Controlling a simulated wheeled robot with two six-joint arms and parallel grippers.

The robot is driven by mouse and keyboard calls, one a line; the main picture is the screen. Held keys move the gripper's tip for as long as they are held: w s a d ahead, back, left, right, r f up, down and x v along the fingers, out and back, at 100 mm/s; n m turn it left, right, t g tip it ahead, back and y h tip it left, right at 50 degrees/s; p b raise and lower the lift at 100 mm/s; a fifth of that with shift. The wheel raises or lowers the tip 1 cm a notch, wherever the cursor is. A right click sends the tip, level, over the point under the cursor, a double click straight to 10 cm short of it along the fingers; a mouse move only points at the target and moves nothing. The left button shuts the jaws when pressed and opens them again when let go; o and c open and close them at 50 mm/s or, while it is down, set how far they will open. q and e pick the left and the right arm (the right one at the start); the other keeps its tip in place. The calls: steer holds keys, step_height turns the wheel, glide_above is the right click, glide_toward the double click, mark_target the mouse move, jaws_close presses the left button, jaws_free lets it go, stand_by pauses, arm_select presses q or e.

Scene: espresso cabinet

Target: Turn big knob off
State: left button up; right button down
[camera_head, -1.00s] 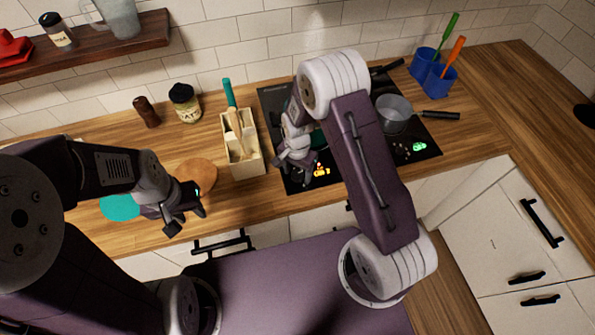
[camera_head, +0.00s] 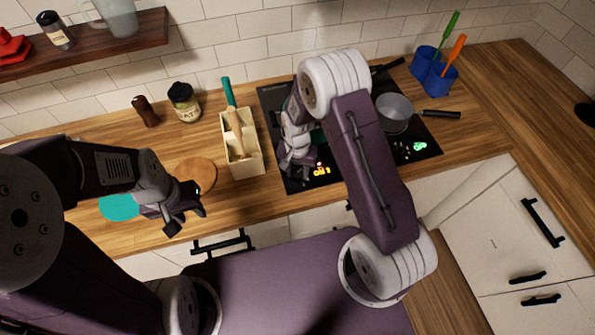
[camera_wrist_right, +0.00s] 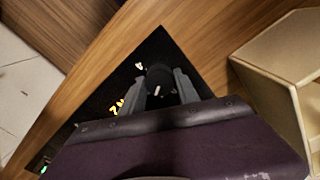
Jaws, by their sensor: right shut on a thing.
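The big knob (camera_wrist_right: 159,77) is a round black knob with a white mark, seen in the right wrist view near the cooktop's corner. My right gripper (camera_wrist_right: 160,88) is shut on it, one finger on each side. In the head view my right gripper (camera_head: 297,171) is over the front left of the black cooktop (camera_head: 272,108), and the knob there is mostly hidden. An orange display (camera_head: 321,171) glows beside it. A green display (camera_head: 419,147) glows further right. My left gripper (camera_head: 186,221) is open and empty over the counter's front edge.
A cream utensil box (camera_head: 247,166) stands left of the cooktop. A pan (camera_head: 394,112) sits on the cooktop's right side. A round wooden board (camera_head: 197,174) and a teal disc (camera_head: 119,207) lie near my left arm. Blue utensil cups (camera_head: 438,80) stand at the back right.

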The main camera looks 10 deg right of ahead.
steer(key=n, duration=0.6)
steer(key=shift+r, duration=0.1)
steer(key=n, duration=0.6)
steer(key=shift+w+b, duration=0.1)
steer(key=shift+b, duration=0.25)
steer(key=shift+n, duration=0.3)
steer(key=c, duration=1.1)
jaws_free()
steer(key=shift+o, duration=1)
